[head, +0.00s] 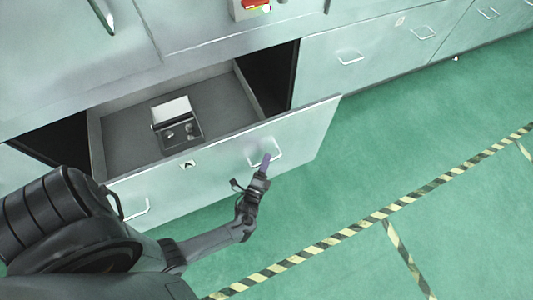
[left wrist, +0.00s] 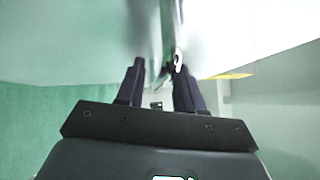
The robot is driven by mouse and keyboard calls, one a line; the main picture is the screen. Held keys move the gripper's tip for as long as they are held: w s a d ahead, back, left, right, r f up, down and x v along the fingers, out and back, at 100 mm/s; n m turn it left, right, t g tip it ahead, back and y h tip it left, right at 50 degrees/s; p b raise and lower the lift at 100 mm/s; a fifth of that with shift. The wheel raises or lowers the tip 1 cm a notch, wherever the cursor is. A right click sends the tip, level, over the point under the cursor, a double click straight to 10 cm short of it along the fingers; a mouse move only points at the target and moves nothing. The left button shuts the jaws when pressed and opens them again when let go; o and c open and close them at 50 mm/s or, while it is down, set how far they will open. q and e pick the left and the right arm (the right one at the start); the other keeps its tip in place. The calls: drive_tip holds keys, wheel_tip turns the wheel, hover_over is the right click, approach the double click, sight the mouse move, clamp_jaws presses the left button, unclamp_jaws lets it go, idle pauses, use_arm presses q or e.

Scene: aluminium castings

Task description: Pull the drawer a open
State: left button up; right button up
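Drawer a (head: 225,160), marked with a small "A" label, is pulled well out of the grey cabinet, and its inside shows. Its front has two wire handles. My left gripper (head: 265,162) is at the right-hand handle (head: 279,155) of this drawer. In the left wrist view its two dark fingers (left wrist: 158,68) stand apart, with the shiny handle (left wrist: 178,60) between or just beyond their tips. Contact with the handle is hard to tell there. The left-hand handle (head: 137,211) is partly hidden by my arm. My right gripper is not in view.
A small open metal box (head: 177,125) with small parts lies inside the drawer. Closed drawers (head: 375,45) continue to the right. A device with a red part (head: 250,8) stands on the worktop. The green floor (head: 400,150) is clear, crossed by striped tape (head: 390,210).

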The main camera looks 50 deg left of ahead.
use_arm(q)
drive_tip(key=p+v, duration=0.1)
drive_tip(key=v, duration=0.9)
drive_tip(key=shift+s, duration=0.15)
